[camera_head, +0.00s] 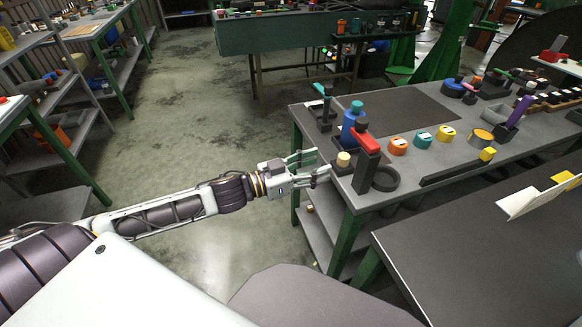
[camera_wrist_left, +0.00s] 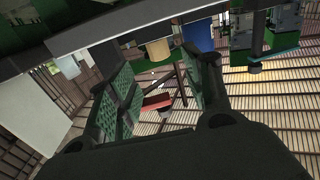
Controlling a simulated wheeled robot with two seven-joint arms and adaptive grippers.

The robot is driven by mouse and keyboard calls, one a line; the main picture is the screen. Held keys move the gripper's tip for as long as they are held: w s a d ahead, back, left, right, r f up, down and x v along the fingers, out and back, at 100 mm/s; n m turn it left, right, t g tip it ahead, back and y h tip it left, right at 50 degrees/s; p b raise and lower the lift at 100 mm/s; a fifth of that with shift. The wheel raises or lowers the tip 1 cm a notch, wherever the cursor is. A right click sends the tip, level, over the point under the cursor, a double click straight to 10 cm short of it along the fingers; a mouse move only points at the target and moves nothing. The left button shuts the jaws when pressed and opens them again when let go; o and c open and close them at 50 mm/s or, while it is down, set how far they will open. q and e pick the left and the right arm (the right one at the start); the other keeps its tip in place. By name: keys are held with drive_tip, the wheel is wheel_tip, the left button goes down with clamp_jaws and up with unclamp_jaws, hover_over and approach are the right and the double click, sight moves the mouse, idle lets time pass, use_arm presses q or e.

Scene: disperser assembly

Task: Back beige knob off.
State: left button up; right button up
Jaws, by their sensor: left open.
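The beige knob (camera_head: 344,157) is a small cylinder near the left edge of the grey worktable, just left of a dark post with a red top (camera_head: 365,141). It also shows in the left wrist view as a beige cylinder (camera_wrist_left: 158,49) at the upper middle, beyond the fingers. My left gripper (camera_head: 319,164) reaches in from the left, just short of the knob, with its fingers spread and nothing held. In the left wrist view the fingers (camera_wrist_left: 165,88) stand apart, and the knob appears outside the gap. My right gripper is not in view.
A blue bottle-like part (camera_head: 352,126) stands behind the knob, and a black ring (camera_head: 384,179) lies to the right. Orange, teal and yellow round parts (camera_head: 421,139) line the table. A dark mat (camera_head: 398,109) lies farther back. Open floor (camera_head: 190,110) lies left of the table.

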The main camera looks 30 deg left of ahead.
use_arm(q)
drive_tip(key=s+a+f+m+y+p, duration=0.1)
drive_tip(key=s+a+m+p, duration=0.1)
drive_tip(key=a, duration=0.3)
drive_tip(key=shift+a+m+t+y+p, duration=0.3)
drive_tip(key=shift+m+y+p, duration=0.1)
drive_tip(key=shift+p, duration=0.5)
idle(0.8)
drive_tip(key=shift+f, duration=0.1)
